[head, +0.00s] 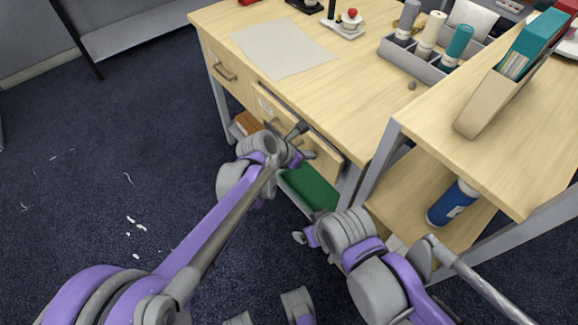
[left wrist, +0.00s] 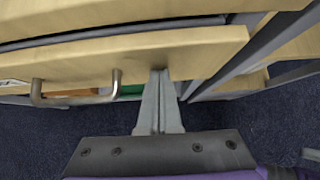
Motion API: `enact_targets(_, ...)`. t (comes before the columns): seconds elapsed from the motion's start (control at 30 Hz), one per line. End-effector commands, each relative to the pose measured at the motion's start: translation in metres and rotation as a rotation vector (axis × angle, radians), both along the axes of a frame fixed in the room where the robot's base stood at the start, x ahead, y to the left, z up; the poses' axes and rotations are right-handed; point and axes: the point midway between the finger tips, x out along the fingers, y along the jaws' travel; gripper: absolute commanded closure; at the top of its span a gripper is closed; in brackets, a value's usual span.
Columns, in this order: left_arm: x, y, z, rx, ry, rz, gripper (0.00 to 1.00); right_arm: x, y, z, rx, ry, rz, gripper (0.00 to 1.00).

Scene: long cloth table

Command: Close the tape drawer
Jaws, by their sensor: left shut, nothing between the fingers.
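The drawer under the table's right part (head: 328,150), likely the tape drawer, has a light wood front and stands slightly out from the table. Its label is too small to read. In the left wrist view, the drawer front (left wrist: 205,58) shows a dark gap above it and a metal handle (left wrist: 76,97) at the left. My left gripper (head: 304,142) is at this front; its fingers (left wrist: 158,74) are together, empty, right of the handle, at or very near the wood. Contact is unclear. My right gripper (head: 306,237) is low, below the table edge, its fingers unclear.
A second drawer (head: 222,68) at the left looks shut. On the table (head: 215,20) are a paper sheet (head: 283,47) and a grey tray with bottles (head: 399,54). A shelf unit (head: 425,120) stands close on the right.

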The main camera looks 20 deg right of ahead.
Motion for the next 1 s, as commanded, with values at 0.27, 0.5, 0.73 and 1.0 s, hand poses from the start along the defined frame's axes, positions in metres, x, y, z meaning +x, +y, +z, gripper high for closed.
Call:
enact_targets(0.27,0.009,-0.034,0.000,0.000,-0.001,-0.001,1.00,0.000,0.000,0.002,0.000,-0.001,0.000,0.13)
enact_targets(0.5,0.011,-0.042,0.001,-0.002,0.000,0.001,1.00,0.000,0.000,0.002,0.000,-0.001,0.000,0.13)
enact_targets(0.73,0.012,-0.043,0.001,-0.006,-0.001,0.002,1.00,0.000,0.000,0.002,0.000,-0.001,0.000,0.13)
enact_targets(1.0,0.014,-0.037,0.002,-0.006,-0.001,0.002,1.00,0.000,0.000,0.002,0.000,-0.001,0.000,0.13)
